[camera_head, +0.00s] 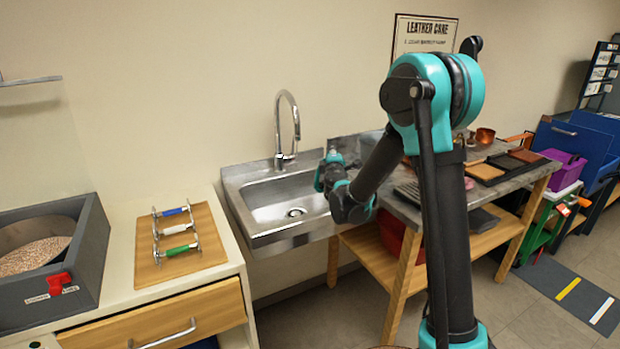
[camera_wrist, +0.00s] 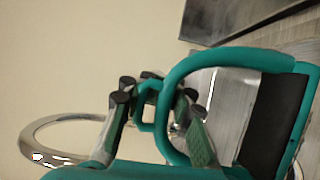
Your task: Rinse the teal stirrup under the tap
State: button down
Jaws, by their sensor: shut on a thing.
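The teal stirrup (camera_wrist: 225,54) shows large in the wrist view as a teal loop with a dark tread at its right side. My gripper (camera_wrist: 155,150) is shut on the loop's left side, with green-padded fingers on both sides of it. In the head view my gripper (camera_head: 332,172) is above the right part of the steel sink (camera_head: 262,192), right of the tap (camera_head: 288,125). The stirrup is small there and hard to tell from my teal wrist parts. The tap's chrome spout also curves at the lower left of the wrist view (camera_wrist: 62,122). I cannot see running water.
A counter at left holds a wooden board (camera_head: 190,262) with blue, white and green-handled tools and a grey bin (camera_head: 85,270) of grain. A workbench (camera_head: 500,183) with trays stands right of the sink. The wall is close behind the tap.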

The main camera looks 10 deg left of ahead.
jog(key=shift+s+d+r, duration=0.25)
jog(key=shift+d+r, duration=0.45)
jog(key=shift+d, duration=0.1)
jog(key=shift+s+d+r, duration=0.3)
jog(key=shift+d+r, duration=0.35)
jog(key=shift+d, duration=0.1)
jog(key=shift+s+d+r, duration=0.25)
jog(key=shift+d+r, duration=0.45)
jog(key=shift+d, duration=0.1)
jog(key=shift+s, duration=0.1)
